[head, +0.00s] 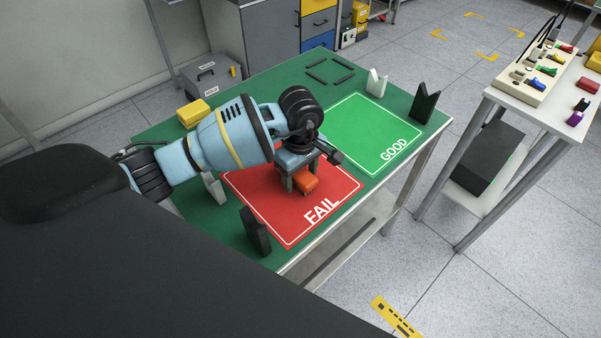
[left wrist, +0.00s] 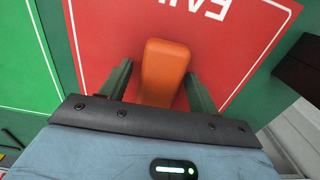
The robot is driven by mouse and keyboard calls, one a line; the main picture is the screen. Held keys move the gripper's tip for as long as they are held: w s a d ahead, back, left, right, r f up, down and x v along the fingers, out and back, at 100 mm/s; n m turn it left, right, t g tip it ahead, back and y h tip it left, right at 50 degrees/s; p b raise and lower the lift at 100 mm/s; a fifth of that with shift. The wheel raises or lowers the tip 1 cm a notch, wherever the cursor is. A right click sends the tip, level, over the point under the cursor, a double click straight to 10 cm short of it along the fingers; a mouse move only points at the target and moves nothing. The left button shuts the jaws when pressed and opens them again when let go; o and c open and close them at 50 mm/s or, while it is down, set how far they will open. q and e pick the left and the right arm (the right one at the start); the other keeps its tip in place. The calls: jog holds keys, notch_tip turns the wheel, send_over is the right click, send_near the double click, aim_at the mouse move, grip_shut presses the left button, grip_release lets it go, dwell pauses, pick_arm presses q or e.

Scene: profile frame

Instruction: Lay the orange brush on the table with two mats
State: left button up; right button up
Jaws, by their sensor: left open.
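The orange brush (head: 305,182) lies on the red FAIL mat (head: 331,189) on the green-topped table (head: 276,85). It also shows in the left wrist view (left wrist: 165,68), where its rounded block lies between my two fingers. My left gripper (head: 301,183) is open, pointing down over the mat with the brush between its fingertips; clear gaps show beside it. The arm hides part of the brush and mat. The green GOOD mat (head: 362,130) is bare, to the right of the red mat. My right gripper is not in view.
A yellow block (head: 193,113) lies at the table's left edge. Dark and pale notched stands (head: 424,103) stand beside the mats. Black bars (head: 330,71) mark a square at the back. A white side table (head: 545,100) with coloured items stands at right.

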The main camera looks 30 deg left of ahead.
aim_at(301, 174)
pick_arm(q)
notch_tip(301, 174, up, 12)
jog(key=shift+r, duration=0.15)
dwell(0.4)
jog(key=shift+d, duration=0.1)
